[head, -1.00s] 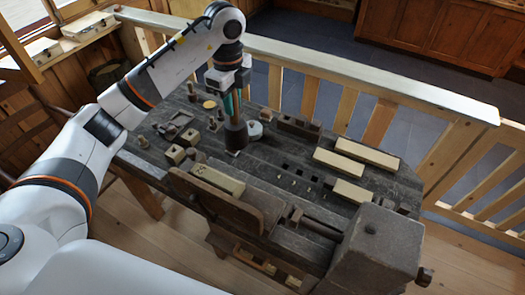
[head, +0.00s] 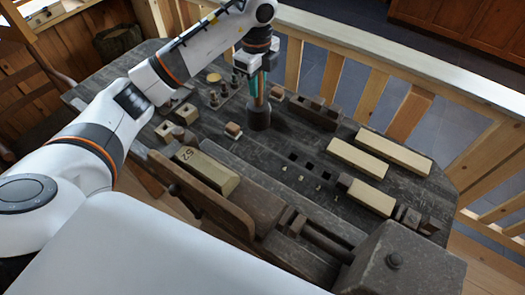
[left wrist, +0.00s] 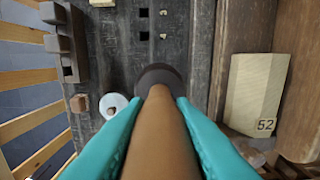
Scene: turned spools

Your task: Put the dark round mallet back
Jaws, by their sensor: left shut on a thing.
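The mallet has a dark round head (head: 258,117) and a tan wooden handle (head: 260,88). My left gripper (head: 258,86) is shut on the handle, with the head hanging downward over the workbench (head: 300,220). In the left wrist view the teal fingers (left wrist: 158,125) flank the handle, and the dark head (left wrist: 158,75) shows at its far end. I cannot tell whether the head touches the bench. My right gripper is not in view.
A dark slotted rack (head: 315,112) stands at the back edge, right of the mallet. A small brown block (head: 233,130) lies left of it. A white disc (left wrist: 113,103) shows in the wrist view. Pale bars (head: 358,158), square holes and a block marked 52 (head: 207,170) are nearby.

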